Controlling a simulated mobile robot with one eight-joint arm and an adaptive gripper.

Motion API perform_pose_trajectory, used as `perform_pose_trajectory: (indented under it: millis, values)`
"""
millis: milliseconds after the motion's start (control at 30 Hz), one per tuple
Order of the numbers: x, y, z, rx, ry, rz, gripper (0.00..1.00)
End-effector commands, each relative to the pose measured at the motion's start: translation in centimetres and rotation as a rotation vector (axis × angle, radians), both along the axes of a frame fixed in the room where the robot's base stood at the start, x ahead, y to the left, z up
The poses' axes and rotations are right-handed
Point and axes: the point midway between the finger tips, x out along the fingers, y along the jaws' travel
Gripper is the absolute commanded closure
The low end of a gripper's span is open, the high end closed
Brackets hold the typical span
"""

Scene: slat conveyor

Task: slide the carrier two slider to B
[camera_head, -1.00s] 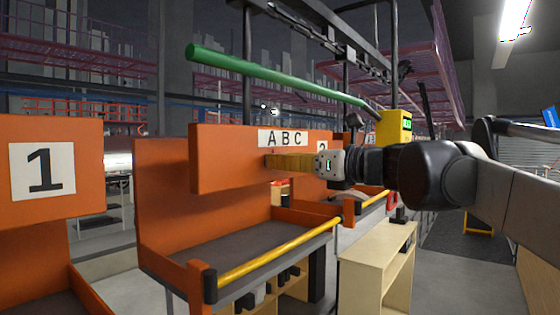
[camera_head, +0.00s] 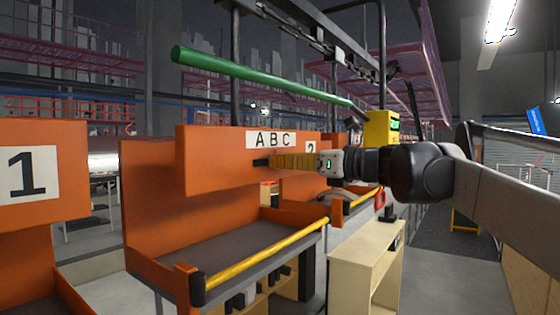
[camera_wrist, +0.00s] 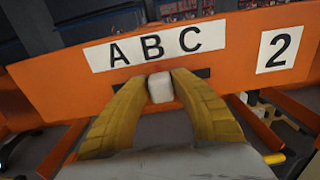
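The orange carrier two (camera_head: 215,165) has a white plate (camera_head: 272,140) lettered A B C above a dark horizontal slot (camera_head: 261,162). In the wrist view, the slider's pale block-shaped knob (camera_wrist: 160,88) stands out near the middle of the slot, below the B and a little to its right. My gripper (camera_head: 275,161) reaches the carrier face from the right. A small red mark shows under the A in the wrist view.
A grey tray with a yellow front bar (camera_head: 265,252) lies below the slider face. The carrier marked 1 (camera_head: 70,170) stands at left. A green bar (camera_head: 260,75) runs above. A yellow box (camera_head: 381,127) and a wooden shelf (camera_head: 370,250) are beyond.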

Motion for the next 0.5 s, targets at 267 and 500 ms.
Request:
perform_pose_trajectory:
  millis: [267,500]
  values:
    - [0.0,0.0,0.0,-0.001,0.0,0.0,0.51]
    - [-0.9,-1.2,0.0,-0.001,0.0,-0.001,0.51]
